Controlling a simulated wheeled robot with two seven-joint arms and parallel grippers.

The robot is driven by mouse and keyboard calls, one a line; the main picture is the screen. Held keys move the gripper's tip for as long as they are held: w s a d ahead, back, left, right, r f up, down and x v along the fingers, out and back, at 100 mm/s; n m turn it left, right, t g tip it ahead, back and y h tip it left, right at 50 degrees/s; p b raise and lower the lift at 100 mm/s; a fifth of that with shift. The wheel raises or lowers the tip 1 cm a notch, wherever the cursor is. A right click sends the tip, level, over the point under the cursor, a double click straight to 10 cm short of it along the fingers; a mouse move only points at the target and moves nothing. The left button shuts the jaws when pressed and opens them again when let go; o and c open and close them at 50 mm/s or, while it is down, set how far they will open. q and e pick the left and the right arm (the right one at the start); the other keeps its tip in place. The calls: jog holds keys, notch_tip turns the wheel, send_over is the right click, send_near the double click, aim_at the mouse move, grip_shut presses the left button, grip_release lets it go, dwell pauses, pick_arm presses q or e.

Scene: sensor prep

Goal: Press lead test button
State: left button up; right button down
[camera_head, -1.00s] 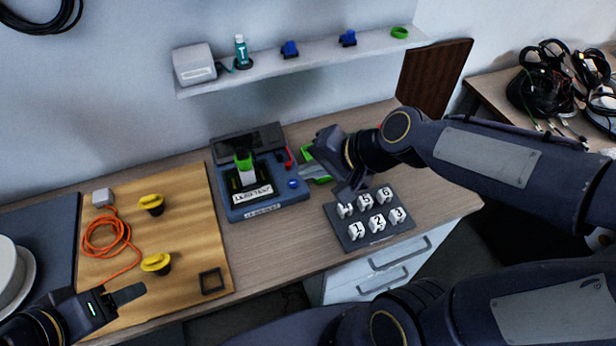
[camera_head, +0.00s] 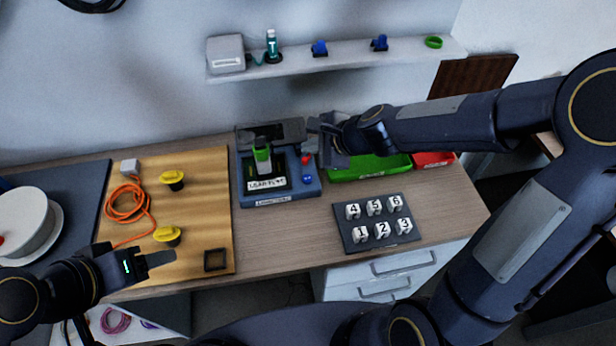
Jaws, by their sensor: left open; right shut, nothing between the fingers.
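The blue tester (camera_head: 316,190) stands on the bench with a label that seems to read "LEAD TEST". A green and white piece (camera_head: 262,158) stands upright in its dark recess. On its right side are a blue round button (camera_head: 307,179) and a red knob or lever (camera_head: 305,160) behind it. My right gripper (camera_head: 313,126) is shut and empty, above the tester's back right corner, apart from the blue button. Its fingertips are partly hard to make out. My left gripper (camera_head: 158,263) is open and empty over the front of the wooden board.
A green bin (camera_head: 372,168) and red bin (camera_head: 433,159) stand right of the tester, partly behind my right arm. A numbered block tray (camera_head: 345,235) lies in front. The wooden board (camera_head: 200,205) holds yellow knobs (camera_head: 171,180) and an orange cable (camera_head: 126,203). A shelf (camera_head: 340,62) hangs above.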

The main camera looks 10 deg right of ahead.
aim_at(311, 181)
jog(key=shift+f+b, duration=4.25)
jog(key=shift+f, duration=0.15)
jog(key=shift+f, duration=0.1)
jog(key=shift+f+b, duration=0.35)
jog(key=shift+b, duration=0.1)
jog(key=shift+f+b, duration=0.45)
jog(key=shift+r, duration=0.1)
jog(key=shift+r+p, duration=0.8)
jog(key=shift+p, duration=0.1)
notch_tip(311, 181, up, 5)
jog(key=p, duration=0.5)
jog(key=shift+r, duration=0.1)
